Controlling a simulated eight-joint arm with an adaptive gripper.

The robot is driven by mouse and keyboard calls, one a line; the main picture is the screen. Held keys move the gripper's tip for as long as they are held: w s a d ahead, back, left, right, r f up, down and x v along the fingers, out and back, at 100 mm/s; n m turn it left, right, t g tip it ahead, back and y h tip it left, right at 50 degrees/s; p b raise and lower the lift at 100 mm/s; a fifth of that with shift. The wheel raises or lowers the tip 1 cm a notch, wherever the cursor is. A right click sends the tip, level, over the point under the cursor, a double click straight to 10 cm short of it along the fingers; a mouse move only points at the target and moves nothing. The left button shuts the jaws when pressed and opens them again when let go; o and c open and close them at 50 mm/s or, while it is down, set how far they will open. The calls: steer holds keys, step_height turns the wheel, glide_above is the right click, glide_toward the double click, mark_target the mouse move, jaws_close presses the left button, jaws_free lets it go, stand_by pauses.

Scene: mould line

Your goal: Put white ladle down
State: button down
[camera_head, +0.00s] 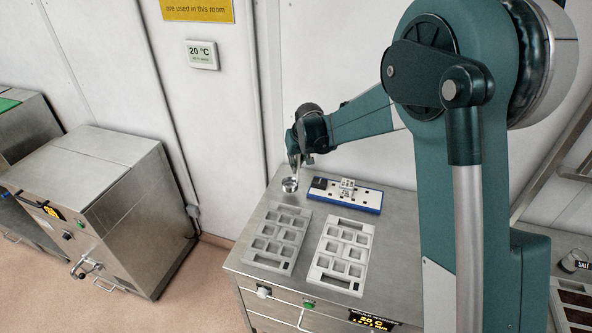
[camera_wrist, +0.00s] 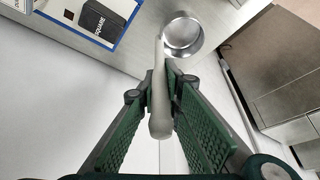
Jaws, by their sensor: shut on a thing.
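The white ladle has a pale handle and a round steel bowl (camera_head: 289,185). In the wrist view its handle (camera_wrist: 160,112) runs between the green ribbed fingers of my gripper (camera_wrist: 160,90), which is shut on it. The steel bowl shows beyond the fingertips at the top of that view. In the head view my gripper (camera_head: 299,155) is over the back left part of the steel worktop (camera_head: 268,196), with the bowl hanging low below it. I cannot tell whether the bowl touches the worktop.
A blue-edged white board (camera_head: 345,203) with a dark box lies right of the ladle. Two moulds, one grey (camera_head: 276,238) and one white (camera_head: 341,254), lie in front. The worktop's left edge is close to the bowl. A steel cabinet (camera_head: 100,190) stands at left.

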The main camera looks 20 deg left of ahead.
mark_target(299, 159)
steer(key=shift+f, duration=1.45)
steer(key=shift+f, duration=0.2)
steer(key=c, duration=2.5)
jaws_free()
steer(key=shift+r, duration=0.25)
steer(key=shift+v, duration=5.95)
steer(key=shift+s, duration=0.1)
steer(key=shift+d, duration=0.1)
